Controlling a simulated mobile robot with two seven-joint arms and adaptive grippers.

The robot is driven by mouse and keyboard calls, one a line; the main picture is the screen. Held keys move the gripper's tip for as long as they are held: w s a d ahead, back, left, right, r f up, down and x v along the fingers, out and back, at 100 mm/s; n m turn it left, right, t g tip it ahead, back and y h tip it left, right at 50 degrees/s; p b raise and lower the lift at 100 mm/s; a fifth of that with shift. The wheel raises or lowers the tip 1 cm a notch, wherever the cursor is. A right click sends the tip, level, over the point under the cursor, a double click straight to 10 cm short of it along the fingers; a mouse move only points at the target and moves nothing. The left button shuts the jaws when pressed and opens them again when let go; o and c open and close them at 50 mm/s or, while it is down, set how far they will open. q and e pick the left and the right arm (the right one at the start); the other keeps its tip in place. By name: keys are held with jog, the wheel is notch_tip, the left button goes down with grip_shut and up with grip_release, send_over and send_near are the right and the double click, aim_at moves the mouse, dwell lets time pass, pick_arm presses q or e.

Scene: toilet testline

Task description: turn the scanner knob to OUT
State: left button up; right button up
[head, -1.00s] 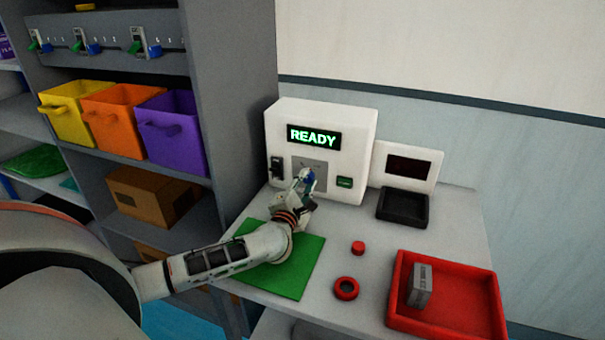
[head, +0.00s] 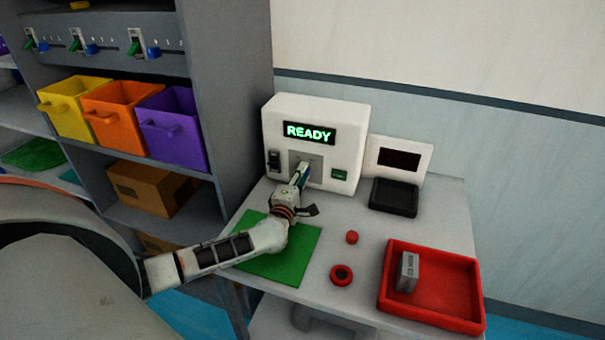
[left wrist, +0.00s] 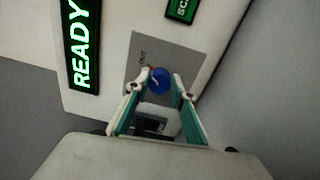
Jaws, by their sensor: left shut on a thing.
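The white scanner box (head: 350,125) stands at the back of the table with a green READY display (head: 309,132). It has a grey panel on its front, where a blue knob (left wrist: 160,80) with a pale mark sits. My left gripper (head: 302,171) reaches the panel in the head view and covers most of the knob. In the left wrist view, the fingertips (left wrist: 153,86) are shut on the knob from both sides. My right gripper is not in view.
A black switch (head: 273,160) and a green label (head: 339,175) flank the panel. A green mat (head: 285,262) lies under my left arm. A black tray (head: 394,197), red cap (head: 352,237), red ring (head: 341,274) and red bin (head: 462,290) holding a grey box (head: 407,271) are to the right.

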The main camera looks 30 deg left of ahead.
pick_arm(q)
jog(key=shift+f, duration=0.15)
jog(key=o, duration=1.1)
jog(key=v, duration=1.2)
